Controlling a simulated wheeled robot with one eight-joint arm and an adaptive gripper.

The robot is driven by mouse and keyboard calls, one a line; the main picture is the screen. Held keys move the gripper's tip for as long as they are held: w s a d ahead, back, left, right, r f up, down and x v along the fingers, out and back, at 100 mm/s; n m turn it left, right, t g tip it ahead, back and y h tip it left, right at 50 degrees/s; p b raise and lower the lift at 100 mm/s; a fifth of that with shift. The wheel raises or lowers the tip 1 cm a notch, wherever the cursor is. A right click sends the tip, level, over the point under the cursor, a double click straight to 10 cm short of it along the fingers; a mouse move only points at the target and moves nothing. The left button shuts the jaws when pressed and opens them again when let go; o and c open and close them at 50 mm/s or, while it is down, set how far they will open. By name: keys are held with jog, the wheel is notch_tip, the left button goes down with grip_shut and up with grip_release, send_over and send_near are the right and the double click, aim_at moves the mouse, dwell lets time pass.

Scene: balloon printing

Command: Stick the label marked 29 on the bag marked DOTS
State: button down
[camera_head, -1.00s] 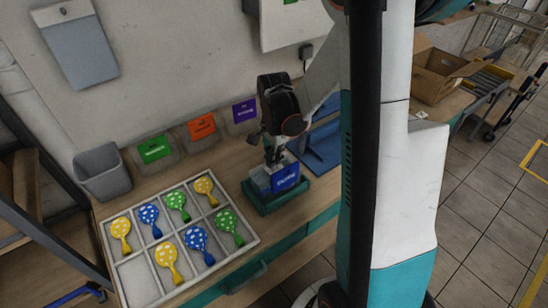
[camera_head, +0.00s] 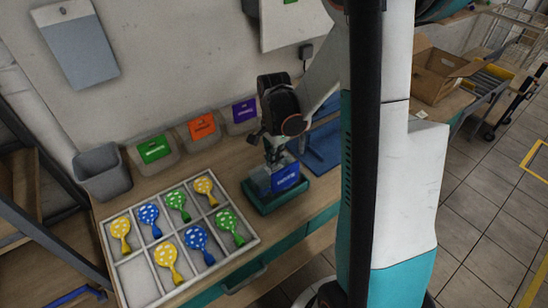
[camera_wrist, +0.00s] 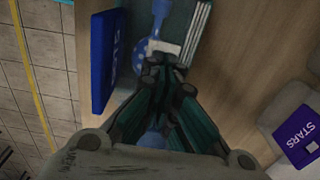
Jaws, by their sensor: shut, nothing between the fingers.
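My gripper (camera_head: 278,160) is shut and empty, pointing down over a teal tray (camera_head: 262,207) on the bench. It also shows in the wrist view (camera_wrist: 165,65), its fingertips close to a small white piece (camera_wrist: 165,46) on a blue item (camera_wrist: 160,15); I cannot tell whether they touch. A blue bag or card (camera_head: 287,177) stands upright at the tray's front; the wrist view shows it at the left (camera_wrist: 103,60), its writing too small to read. I cannot read 29 or DOTS anywhere, so neither label nor bag can be identified for sure.
Bins with green (camera_head: 154,149), orange (camera_head: 202,126) and purple (camera_head: 244,110) cards stand along the wall; the purple one reads STARS in the wrist view (camera_wrist: 297,130). A divided white tray (camera_head: 135,287) holds several dotted balloons. A grey bin (camera_head: 103,172) stands at left.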

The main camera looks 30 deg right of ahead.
jog(key=shift+f+b, duration=0.95)
jog(key=shift+f, duration=0.05)
dwell(1.6)
jog(key=shift+r+p, duration=2.35)
jog(key=shift+r, duration=1.2)
